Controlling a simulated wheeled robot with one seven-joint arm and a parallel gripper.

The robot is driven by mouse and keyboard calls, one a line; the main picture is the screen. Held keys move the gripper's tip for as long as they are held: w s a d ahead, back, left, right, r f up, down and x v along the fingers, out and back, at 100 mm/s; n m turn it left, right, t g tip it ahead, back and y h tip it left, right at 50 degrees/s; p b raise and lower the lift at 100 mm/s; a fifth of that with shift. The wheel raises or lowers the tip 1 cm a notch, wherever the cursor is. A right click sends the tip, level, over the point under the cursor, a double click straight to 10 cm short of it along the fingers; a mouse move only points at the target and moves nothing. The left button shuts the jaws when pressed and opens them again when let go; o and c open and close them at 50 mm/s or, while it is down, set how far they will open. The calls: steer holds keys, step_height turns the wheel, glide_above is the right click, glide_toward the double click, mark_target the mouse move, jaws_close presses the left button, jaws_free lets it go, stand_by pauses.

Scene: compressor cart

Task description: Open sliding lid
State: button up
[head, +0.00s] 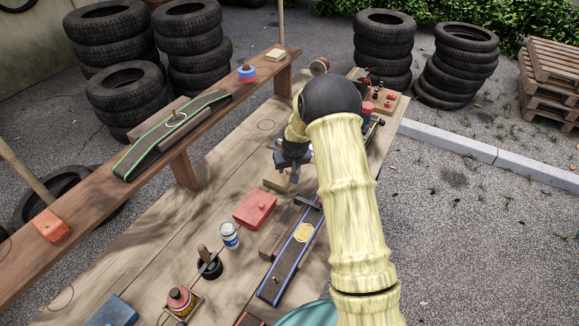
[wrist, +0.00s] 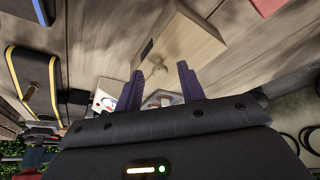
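A pale wooden box (wrist: 190,40) lies ahead of my gripper in the wrist view. Its near face has a small light knob (wrist: 161,68) and a dark slot-like patch to the left of it. I take this box to have the sliding lid, but the lid's edges are not clear. My gripper (wrist: 160,78) is open, with its two purple fingers apart and nothing seen between them. The knob shows just beyond the gap between the fingertips; I cannot tell contact. In the head view, my gripper (head: 289,166) is low over the bench, beside a pale wooden block (head: 276,183), partly hidden.
On the wooden bench (head: 215,170) are a red box (head: 255,209), a white-blue can (head: 229,236) and a blue-edged track (head: 291,262). A raised plank (head: 100,212) runs along the left. A board with red knobs (head: 384,101) is at the far end. Tyre stacks stand behind.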

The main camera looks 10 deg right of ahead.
jaws_close()
steer(key=shift+w+a+r, duration=0.15)
steer(key=shift+w+a, duration=2.6)
steer(key=shift+w, duration=0.05)
steer(key=shift+c, duration=2.1)
jaws_free()
steer(key=shift+s+a, duration=0.1)
steer(key=shift+a, duration=0.2)
steer(key=o, duration=0.3)
steer(key=shift+a, duration=0.1)
steer(key=shift+o, duration=0.6)
steer(key=shift+s+d, duration=0.1)
steer(key=shift+d, duration=0.5)
steer(key=shift+s+a+r, duration=0.25)
steer(key=shift+r, duration=0.2)
steer(key=b+v, duration=0.2)
steer(key=v, duration=1.4)
steer(key=shift+s+d, duration=0.15)
steer(key=shift+d, duration=0.1)
